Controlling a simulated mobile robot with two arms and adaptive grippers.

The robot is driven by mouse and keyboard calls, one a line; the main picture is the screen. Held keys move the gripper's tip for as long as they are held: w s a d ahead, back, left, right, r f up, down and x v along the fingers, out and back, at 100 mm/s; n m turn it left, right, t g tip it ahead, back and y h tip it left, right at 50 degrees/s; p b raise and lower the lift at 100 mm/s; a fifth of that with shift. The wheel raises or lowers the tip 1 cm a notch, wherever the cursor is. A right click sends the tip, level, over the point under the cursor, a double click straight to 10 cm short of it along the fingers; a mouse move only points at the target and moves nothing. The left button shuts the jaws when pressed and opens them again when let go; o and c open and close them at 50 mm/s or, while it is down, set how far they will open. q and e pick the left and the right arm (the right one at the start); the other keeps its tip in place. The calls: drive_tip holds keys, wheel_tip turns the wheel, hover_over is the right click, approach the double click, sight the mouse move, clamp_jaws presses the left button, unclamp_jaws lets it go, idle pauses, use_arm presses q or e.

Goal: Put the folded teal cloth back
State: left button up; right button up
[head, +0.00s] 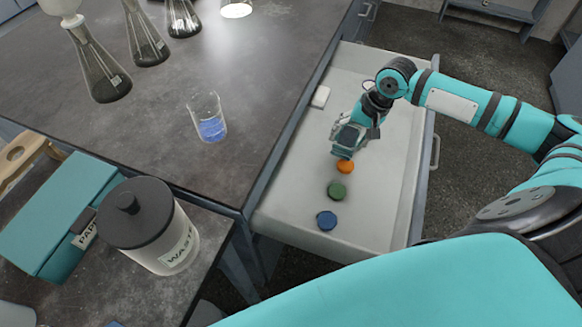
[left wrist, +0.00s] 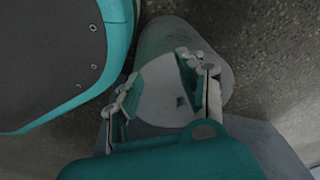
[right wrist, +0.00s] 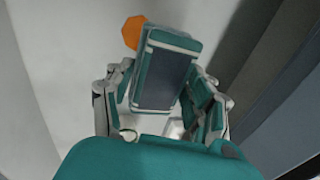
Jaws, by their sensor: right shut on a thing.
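The folded teal cloth (right wrist: 166,66) is a thick block with teal edges, pale bands and a dark slate face in the right wrist view. It also shows, small, in the head view (head: 347,138). My right gripper (right wrist: 163,92) is shut on it, a finger on each side. In the head view the right gripper (head: 354,135) hangs over the open drawer (head: 392,200); whether the cloth touches the drawer floor I cannot tell. My left gripper (left wrist: 160,78) is open and empty in the left wrist view, and is out of the head view.
An orange piece (head: 345,166) lies beside the cloth in the drawer, with a green piece (head: 337,190) and a blue piece (head: 327,220) nearer. A small white block (head: 320,97) lies farther back. A beaker (head: 207,118) stands on the bench left of the drawer.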

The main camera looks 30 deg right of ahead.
drive_tip(key=shift+a, duration=0.1)
